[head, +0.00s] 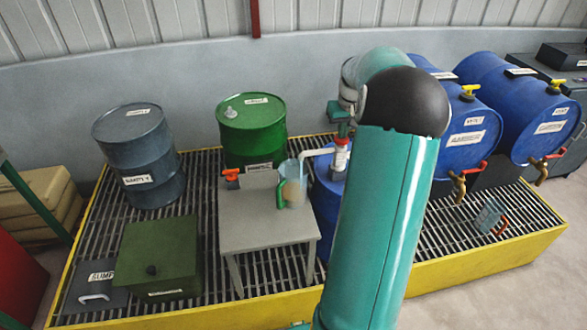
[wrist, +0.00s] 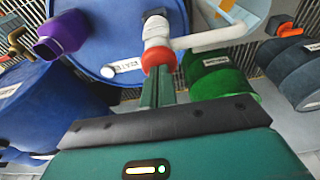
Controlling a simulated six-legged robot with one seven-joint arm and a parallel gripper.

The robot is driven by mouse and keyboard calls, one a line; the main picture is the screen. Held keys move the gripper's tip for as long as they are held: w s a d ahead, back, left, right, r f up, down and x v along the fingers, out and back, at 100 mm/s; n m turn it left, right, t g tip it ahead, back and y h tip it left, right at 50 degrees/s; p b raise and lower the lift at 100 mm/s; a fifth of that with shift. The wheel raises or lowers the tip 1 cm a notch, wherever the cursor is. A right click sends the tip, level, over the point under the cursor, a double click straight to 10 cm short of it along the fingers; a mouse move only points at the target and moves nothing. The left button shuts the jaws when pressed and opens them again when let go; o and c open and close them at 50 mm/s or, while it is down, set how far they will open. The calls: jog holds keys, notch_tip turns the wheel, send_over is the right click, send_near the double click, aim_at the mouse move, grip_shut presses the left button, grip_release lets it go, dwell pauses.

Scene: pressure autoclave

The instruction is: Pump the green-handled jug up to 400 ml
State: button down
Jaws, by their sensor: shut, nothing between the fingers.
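The clear jug with the green handle (head: 292,193) stands on a grey stand (head: 258,228) and holds some pale liquid; its level marks are too small to read. The white spout (head: 314,152) of a hand pump (head: 341,155) reaches over the jug. The pump stands on a blue drum (head: 325,193), partly hidden behind my arm. In the wrist view the pump has a white body (wrist: 157,30) and a red collar (wrist: 160,57). My gripper (wrist: 160,75) is shut and empty, its fingertips close to the pump; whether they touch it I cannot tell.
A green drum (head: 252,130) and a grey drum (head: 139,155) stand behind and left of the stand. A green box (head: 158,255) is at front left. Blue drums with taps (head: 470,115) lie at right. Another clear jug (head: 489,214) sits on the yellow-edged grating.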

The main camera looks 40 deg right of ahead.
jog(key=shift+w+d+v, duration=0.1)
jog(key=shift+w+v, duration=0.1)
jog(key=shift+v, duration=0.9)
jog(key=shift+w+d+v, duration=0.1)
jog(key=shift+w+v, duration=0.05)
jog(key=shift+v, duration=0.9)
jog(key=shift+s+a+x, duration=0.1)
jog(key=shift+s+x, duration=0.1)
jog(key=shift+x, duration=0.9)
jog(key=shift+s+a+x, duration=0.1)
jog(key=shift+s+x, duration=0.05)
jog(key=shift+x, duration=0.9)
jog(key=shift+w+d+v, duration=0.1)
jog(key=shift+w+v, duration=0.1)
jog(key=shift+v, duration=0.9)
jog(key=shift+w+d+v, duration=0.1)
jog(key=shift+w+v, duration=0.05)
jog(key=shift+v, duration=0.9)
